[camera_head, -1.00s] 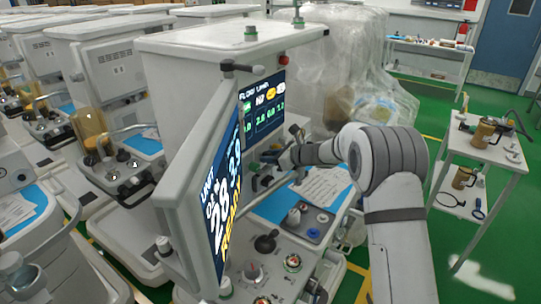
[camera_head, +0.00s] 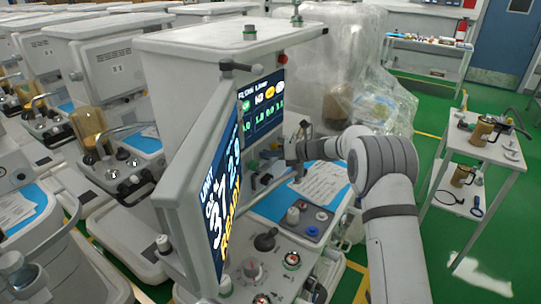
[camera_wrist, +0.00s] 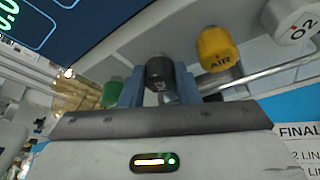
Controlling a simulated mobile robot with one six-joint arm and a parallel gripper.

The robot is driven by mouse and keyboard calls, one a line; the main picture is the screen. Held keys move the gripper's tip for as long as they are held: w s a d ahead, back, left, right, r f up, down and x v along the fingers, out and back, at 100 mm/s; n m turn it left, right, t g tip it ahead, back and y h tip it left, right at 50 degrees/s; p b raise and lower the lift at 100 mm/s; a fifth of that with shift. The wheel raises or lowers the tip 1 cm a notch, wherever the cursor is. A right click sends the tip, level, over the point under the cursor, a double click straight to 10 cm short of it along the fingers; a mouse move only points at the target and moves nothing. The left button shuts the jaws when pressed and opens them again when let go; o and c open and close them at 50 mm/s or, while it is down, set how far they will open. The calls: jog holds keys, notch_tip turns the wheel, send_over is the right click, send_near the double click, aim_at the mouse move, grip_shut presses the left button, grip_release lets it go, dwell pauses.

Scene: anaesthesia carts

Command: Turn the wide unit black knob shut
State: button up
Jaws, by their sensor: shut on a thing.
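The unit in front of me (camera_head: 190,45) has a row of knobs under its flow display (camera_head: 262,104). In the wrist view the black knob (camera_wrist: 160,76) is between the two blue fingers of my gripper (camera_wrist: 160,88), which is shut on it. The knob faces me, with a pale mark on its end that I cannot read clearly. In the head view my gripper (camera_head: 278,160) reaches in under the display from the right, and the black knob is too small and covered to make out.
A green knob (camera_wrist: 112,93) is close left of the fingers; a yellow AIR knob (camera_wrist: 215,47) and a white O2 knob (camera_wrist: 291,20) are to the right. The big tilted screen (camera_head: 222,195) stands left of my arm. A paper sheet (camera_head: 322,182) lies on the blue worktop below.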

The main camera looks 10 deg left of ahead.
dwell(0.4)
jog(key=o, duration=1)
